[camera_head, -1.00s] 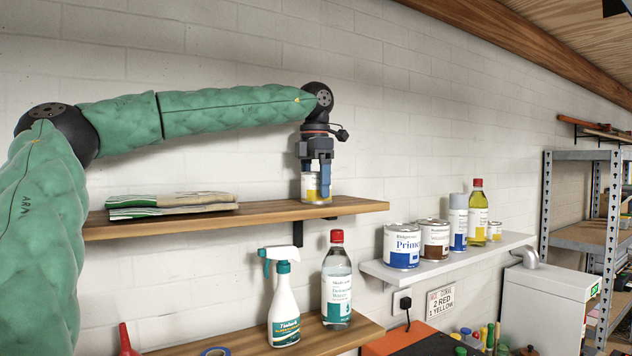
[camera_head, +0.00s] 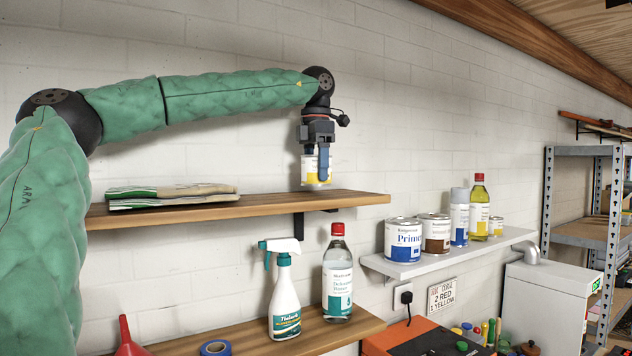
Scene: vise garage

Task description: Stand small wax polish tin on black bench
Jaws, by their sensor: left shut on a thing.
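My left gripper (camera_head: 318,165) points down and is shut on a small white and yellow tin (camera_head: 309,171). It holds the tin upright, a little above the right part of the upper wooden shelf (camera_head: 250,206). The gripper's fingers cover part of the tin, and its label is too small to read. I cannot tell any black bench for certain in this view. My right gripper is not in view.
Folded cloths or bags (camera_head: 170,195) lie on the upper shelf's left. Below stand a spray bottle (camera_head: 285,305) and a red-capped bottle (camera_head: 337,280). A white shelf (camera_head: 400,268) at right holds several cans and bottles. A metal rack (camera_head: 585,232) stands far right.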

